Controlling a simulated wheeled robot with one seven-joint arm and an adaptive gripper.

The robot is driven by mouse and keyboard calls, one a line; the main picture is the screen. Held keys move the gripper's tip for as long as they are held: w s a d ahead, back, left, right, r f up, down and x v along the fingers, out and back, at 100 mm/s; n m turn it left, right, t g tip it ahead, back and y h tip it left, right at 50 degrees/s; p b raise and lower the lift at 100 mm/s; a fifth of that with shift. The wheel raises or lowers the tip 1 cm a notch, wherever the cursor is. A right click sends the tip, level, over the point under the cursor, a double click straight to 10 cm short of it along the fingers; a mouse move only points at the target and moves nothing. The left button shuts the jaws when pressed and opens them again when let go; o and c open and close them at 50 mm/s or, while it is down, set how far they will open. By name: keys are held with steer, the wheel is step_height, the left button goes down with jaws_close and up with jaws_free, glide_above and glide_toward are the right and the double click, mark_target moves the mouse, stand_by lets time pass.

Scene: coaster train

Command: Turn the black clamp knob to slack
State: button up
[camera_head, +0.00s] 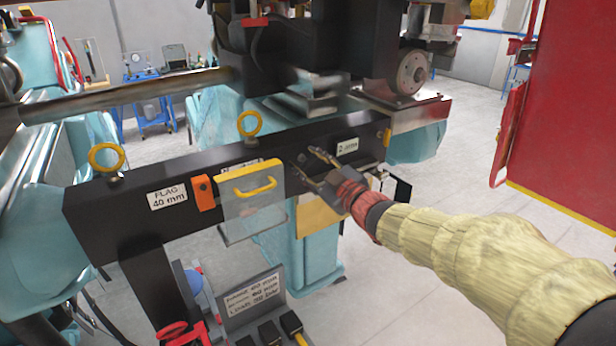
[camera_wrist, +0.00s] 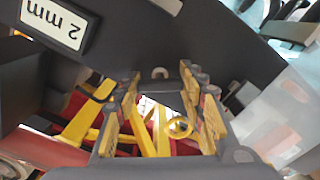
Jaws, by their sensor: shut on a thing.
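The black beam (camera_head: 130,190) runs across the middle of the head view. My gripper (camera_head: 308,166) is at the beam's front face, right of the clear panel and just left of the small "2 mm" label. In the wrist view its padded fingers (camera_wrist: 163,85) stand either side of a small dark piece (camera_wrist: 160,73), which I take to be the black clamp knob. The fingers are closed around it. The knob is dark against the dark beam, so its turn position cannot be told.
A clear panel with a yellow handle (camera_head: 254,190) hangs left of my gripper. An orange block (camera_head: 203,193) and a "FLAG 40 mm" label (camera_head: 167,198) are further left. Yellow eyebolts (camera_head: 249,124) stand on top. A red panel (camera_head: 575,110) is at right.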

steer(key=n+b, duration=0.3)
steer(key=b, duration=0.1)
steer(key=n+b, duration=0.2)
steer(key=shift+f+n, duration=0.25)
steer(key=shift+n, duration=0.05)
steer(key=n+b, duration=0.4)
steer(key=n, duration=0.1)
steer(key=shift+r+n+b, duration=0.1)
steer(key=shift+n+b, duration=0.25)
steer(key=shift+n, duration=0.05)
steer(key=o, duration=1.2)
steer(key=shift+c, duration=0.2)
steer(key=shift+s+r, duration=0.1)
steer(key=v, duration=1.1)
steer(key=shift+s+d, duration=0.25)
steer(key=shift+s, duration=0.05)
